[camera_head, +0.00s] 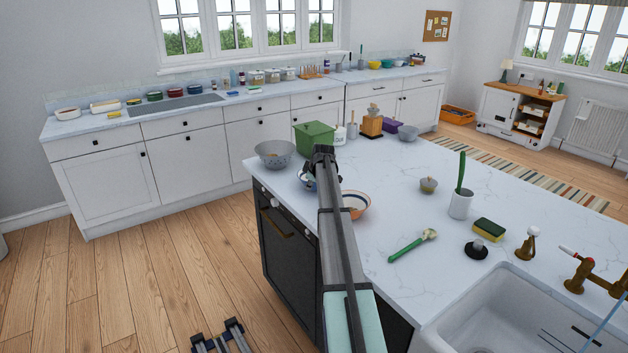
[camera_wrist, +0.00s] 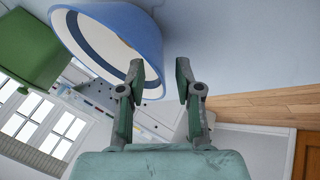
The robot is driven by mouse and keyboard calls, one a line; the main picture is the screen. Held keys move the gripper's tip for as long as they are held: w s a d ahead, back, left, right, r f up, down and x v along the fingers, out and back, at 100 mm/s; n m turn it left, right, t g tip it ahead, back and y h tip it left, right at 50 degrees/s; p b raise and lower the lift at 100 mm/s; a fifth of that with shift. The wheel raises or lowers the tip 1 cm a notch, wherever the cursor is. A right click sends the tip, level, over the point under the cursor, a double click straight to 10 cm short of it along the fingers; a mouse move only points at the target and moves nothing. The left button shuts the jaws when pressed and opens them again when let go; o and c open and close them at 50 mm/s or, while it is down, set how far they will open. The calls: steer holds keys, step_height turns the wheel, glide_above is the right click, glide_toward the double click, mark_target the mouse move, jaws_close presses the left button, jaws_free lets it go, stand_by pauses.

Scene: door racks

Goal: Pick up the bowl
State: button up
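A bowl (camera_wrist: 90,35), blue outside and white inside with a dark blue band, fills the upper left of the wrist view and looks tilted there. In the head view only a small part of the blue and white bowl (camera_head: 307,181) shows on the island counter, mostly hidden behind my arm. My gripper (camera_wrist: 160,65) is open, with its fingers apart. The left finger overlaps the bowl's inside and the near edge of the rim appears between the fingers. I cannot tell whether either finger touches it. In the head view my gripper (camera_head: 322,157) points away over the counter.
A grey colander (camera_head: 274,153) and green box (camera_head: 314,139) stand close by. An orange-rimmed bowl (camera_head: 358,205) sits just right of my arm. The right counter has free room.

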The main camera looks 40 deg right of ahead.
steer(key=shift+x, duration=1.2)
steer(key=shift+r, duration=0.1)
jaws_close()
